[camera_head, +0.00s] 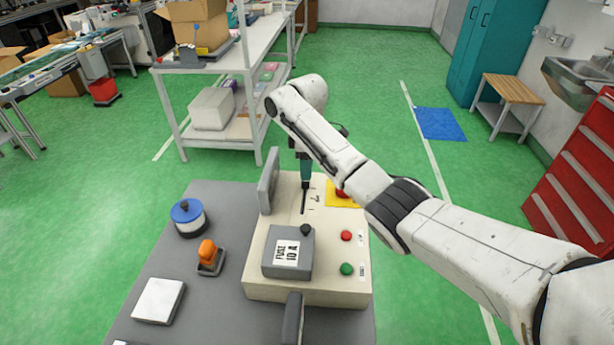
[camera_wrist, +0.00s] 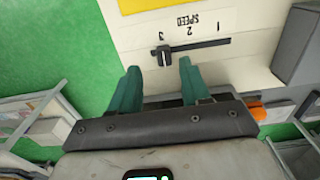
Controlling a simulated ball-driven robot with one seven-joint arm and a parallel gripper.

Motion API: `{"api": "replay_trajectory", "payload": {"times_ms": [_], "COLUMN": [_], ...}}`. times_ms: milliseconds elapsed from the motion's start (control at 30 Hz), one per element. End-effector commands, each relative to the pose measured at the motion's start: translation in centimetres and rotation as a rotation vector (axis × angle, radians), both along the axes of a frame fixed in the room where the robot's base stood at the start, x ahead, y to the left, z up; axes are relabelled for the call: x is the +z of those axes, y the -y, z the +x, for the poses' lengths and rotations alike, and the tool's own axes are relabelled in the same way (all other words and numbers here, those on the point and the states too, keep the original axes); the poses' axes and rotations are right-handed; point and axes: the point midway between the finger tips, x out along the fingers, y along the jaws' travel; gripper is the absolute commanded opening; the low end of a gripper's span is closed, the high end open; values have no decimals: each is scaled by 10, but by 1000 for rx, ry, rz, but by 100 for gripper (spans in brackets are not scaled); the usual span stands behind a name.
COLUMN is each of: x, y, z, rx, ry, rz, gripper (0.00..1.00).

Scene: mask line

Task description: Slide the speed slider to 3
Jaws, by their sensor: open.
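The speed slider's black knob (camera_wrist: 163,57) sits in the wrist view near the left end of its dark track (camera_wrist: 205,43), beside the printed 3. The label SPEED and the marks 1 and 2 are printed along the track. My gripper (camera_wrist: 159,68) is open, with its teal fingers on either side of the knob's near end. I see no clear contact. In the head view my gripper (camera_head: 306,182) points down at the far end of the track (camera_head: 303,203) on the cream control box (camera_head: 335,288). The knob cannot be made out there.
The box carries a grey fuse cover (camera_head: 288,252), a red button (camera_head: 346,236), a green button (camera_head: 347,269) and an upright grey plate (camera_head: 269,180). A blue-topped round pot (camera_head: 188,217) and an orange-handled object (camera_head: 209,255) stand left on the grey table (camera_head: 215,310).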

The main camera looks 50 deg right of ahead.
Motion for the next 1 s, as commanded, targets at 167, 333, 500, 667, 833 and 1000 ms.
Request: {"api": "replay_trajectory", "payload": {"times_ms": [167, 333, 500, 667, 833, 1000], "x": [33, 52, 58, 58, 58, 58], "y": [0, 0, 0, 0, 0, 0], "z": [1, 1, 0, 0, 0, 0], "rx": [0, 0, -1, -1, -1, -1], "ry": [3, 1, 1, 0, 0, 0], "rz": [-1, -1, -1, 0, 0, 0], "gripper": [47, 47, 47, 47, 47, 47]}}
